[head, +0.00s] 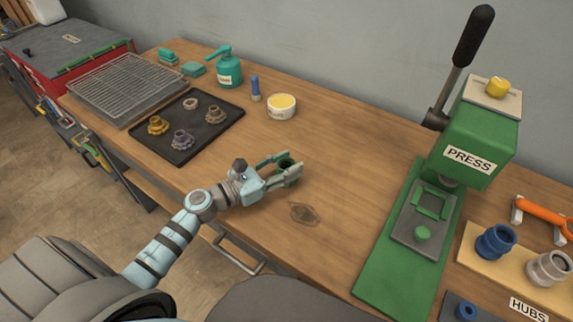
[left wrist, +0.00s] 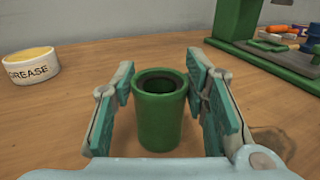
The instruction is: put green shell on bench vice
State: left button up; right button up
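The green shell (head: 286,164) is a hollow green cylinder, open at the top. It stands upright on the wooden bench and also shows in the middle of the left wrist view (left wrist: 160,118). My left gripper (head: 292,167) is around it, with one finger on each side. In the left wrist view the fingers (left wrist: 166,108) are apart, and narrow gaps show between them and the shell. I cannot make out a bench vice in either view. My right gripper is not in view.
A green press (head: 470,148) stands at the right beside a board with blue and grey hubs (head: 495,242). A grease tub (head: 281,107), an oil can (head: 229,70) and a black tray with several gears (head: 218,138) are behind and left. The bench between shell and press is clear.

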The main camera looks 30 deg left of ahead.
pick_arm(q)
jog(key=shift+o, duration=0.9)
